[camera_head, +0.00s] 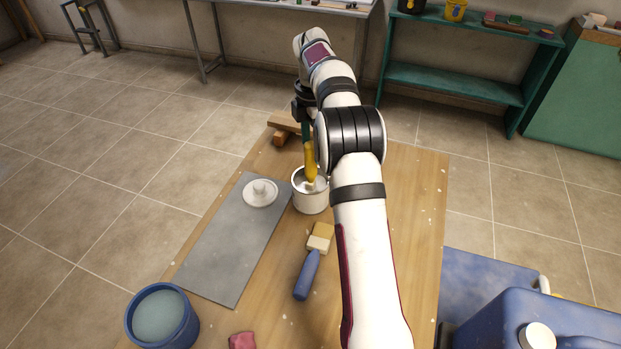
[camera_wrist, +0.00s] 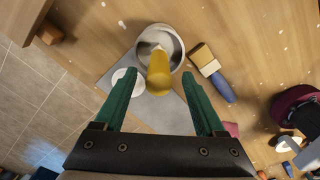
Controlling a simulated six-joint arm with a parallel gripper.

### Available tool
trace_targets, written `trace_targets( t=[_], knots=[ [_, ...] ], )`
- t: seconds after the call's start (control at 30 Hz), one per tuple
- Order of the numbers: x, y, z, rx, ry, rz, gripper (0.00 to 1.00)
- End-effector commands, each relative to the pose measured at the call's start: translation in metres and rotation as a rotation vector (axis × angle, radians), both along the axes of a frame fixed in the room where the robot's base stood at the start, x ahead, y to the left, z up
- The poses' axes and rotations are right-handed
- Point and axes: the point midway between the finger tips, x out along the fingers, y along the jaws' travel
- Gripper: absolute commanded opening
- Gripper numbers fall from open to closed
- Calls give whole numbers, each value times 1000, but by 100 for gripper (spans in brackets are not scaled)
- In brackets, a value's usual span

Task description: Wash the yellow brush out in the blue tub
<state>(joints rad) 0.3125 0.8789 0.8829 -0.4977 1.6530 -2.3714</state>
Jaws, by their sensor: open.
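The yellow brush (camera_head: 310,162) stands in a white pot (camera_head: 309,201) with its handle up and leaning slightly; its lower end is inside the pot. In the wrist view the yellow handle (camera_wrist: 159,75) points toward the camera. My gripper (camera_head: 305,138) is open above the pot, its green fingers pointing down. In the wrist view the fingertips of my gripper (camera_wrist: 158,76) lie left and right of the handle, with gaps on both sides. The blue tub (camera_head: 132,318), holding grey-blue liquid, stands at the table's near left corner.
A grey board (camera_head: 215,250) with a white lid (camera_head: 260,193) lies left of the pot. A blue-handled brush (camera_head: 309,274) lies in front of the pot. A red cloth (camera_head: 242,341) lies at the near edge. Wooden blocks (camera_head: 284,131) sit at the far end.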

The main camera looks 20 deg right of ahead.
Motion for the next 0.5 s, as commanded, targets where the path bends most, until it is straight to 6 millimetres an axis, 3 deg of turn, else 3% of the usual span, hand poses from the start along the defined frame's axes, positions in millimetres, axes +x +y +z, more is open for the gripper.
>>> trace_targets(
  t=[0.3, 0.5],
  knots=[
    [1, 3, -50, 1, 1, 1, 72],
    [1, 3, -59, 0, -3, 0, 72]
  ],
)
